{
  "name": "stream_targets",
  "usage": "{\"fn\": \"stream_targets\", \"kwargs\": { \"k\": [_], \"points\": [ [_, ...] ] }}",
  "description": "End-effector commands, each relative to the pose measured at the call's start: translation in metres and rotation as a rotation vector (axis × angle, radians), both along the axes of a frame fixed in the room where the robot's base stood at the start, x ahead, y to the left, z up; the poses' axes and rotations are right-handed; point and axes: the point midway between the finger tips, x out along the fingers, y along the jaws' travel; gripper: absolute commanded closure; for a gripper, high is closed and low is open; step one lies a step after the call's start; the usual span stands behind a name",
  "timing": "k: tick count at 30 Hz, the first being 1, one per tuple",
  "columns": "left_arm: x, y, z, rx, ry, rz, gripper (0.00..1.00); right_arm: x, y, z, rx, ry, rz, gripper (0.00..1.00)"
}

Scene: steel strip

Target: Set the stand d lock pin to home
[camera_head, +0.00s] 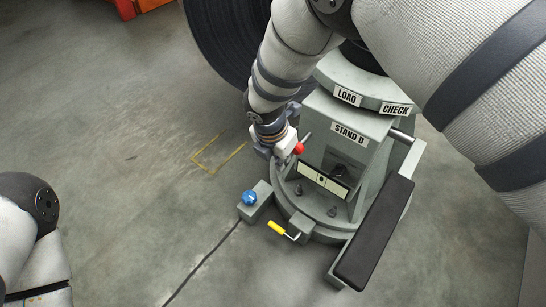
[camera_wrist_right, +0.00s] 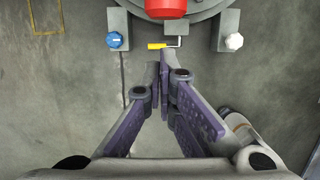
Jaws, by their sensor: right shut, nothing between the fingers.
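The grey stand marked STAND D (camera_head: 349,134) fills the middle right of the head view. A yellow-handled bent metal pin (camera_head: 278,228) sits low at its front edge; it looks like the lock pin. In the right wrist view the pin (camera_wrist_right: 158,46) lies just beyond the fingertips, its handle pointing left. My right gripper (camera_wrist_right: 164,58) is shut and empty, apart from the pin as far as I can tell. In the head view the right gripper (camera_head: 276,153) is at the stand's left side, its fingers mostly hidden. My left gripper is out of view.
A blue knob (camera_head: 250,198) sits on a small box with a cable. A red knob (camera_head: 298,148) is by my right wrist. A white knob (camera_wrist_right: 234,41) shows right of the pin. A black padded bar (camera_head: 375,235) runs along the stand's right.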

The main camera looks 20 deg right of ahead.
Motion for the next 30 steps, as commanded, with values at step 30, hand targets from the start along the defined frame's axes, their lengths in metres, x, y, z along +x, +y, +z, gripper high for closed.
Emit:
{"fn": "stream_targets", "kwargs": {
  "k": [30],
  "points": [
    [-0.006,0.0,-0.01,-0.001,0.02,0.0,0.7,0.041,-0.054,0.001,0.0,0.001,0.0,1.0]
  ]
}}
